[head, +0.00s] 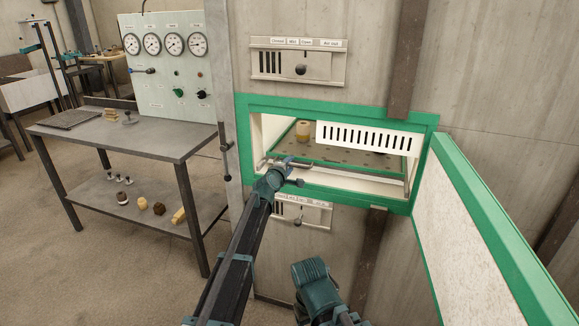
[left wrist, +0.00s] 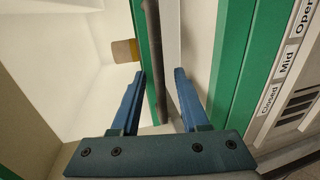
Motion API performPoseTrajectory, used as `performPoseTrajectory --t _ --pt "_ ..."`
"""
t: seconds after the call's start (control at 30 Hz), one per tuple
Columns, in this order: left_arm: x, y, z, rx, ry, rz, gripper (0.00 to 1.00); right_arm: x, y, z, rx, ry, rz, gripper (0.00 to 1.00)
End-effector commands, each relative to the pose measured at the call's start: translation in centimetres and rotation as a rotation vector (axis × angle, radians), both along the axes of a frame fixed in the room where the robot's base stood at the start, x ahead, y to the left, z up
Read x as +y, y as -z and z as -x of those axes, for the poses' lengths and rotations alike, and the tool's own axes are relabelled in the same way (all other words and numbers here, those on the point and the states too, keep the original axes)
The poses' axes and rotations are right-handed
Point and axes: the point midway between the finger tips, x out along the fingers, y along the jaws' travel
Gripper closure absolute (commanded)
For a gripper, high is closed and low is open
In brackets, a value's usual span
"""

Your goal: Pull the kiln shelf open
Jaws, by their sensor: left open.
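The kiln shelf (head: 360,158) shows in the head view as a perforated plate with a green edge, inside the open green-framed kiln mouth. A bar handle runs along its front; in the left wrist view this dark bar (left wrist: 153,40) passes lengthwise between my fingers. My left gripper (head: 299,171) is at the left part of the shelf's front. In the left wrist view its blue fingers (left wrist: 160,75) are apart, one on each side of the bar, and I see no clear grip on it. My right gripper is not visible.
The kiln door (head: 470,220) stands open on the right. A tan cup-like piece (head: 303,130) stands on the shelf at the back left. A label panel (head: 298,62) is above the mouth. A metal table (head: 130,133) with a gauge board (head: 168,75) stands left.

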Motion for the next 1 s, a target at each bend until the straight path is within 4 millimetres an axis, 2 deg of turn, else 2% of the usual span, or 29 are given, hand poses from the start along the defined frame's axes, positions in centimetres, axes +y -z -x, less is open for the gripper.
performPoseTrajectory --t 0.03,0.27,0.3,1.0 --pt "0.0 0.0 0.01 0.0 0.0 0.0 0.57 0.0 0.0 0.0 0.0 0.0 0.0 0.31" --pt "0.02 0.01 0.02 0.0 0.0 0.0 0.98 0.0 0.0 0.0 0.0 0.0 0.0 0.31" --pt "0.02 0.01 0.02 0.0 0.0 0.0 1.0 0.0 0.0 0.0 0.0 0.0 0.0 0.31" --pt "0.04 0.03 0.05 0.001 0.0 0.0 1.0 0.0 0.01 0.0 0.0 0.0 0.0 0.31"
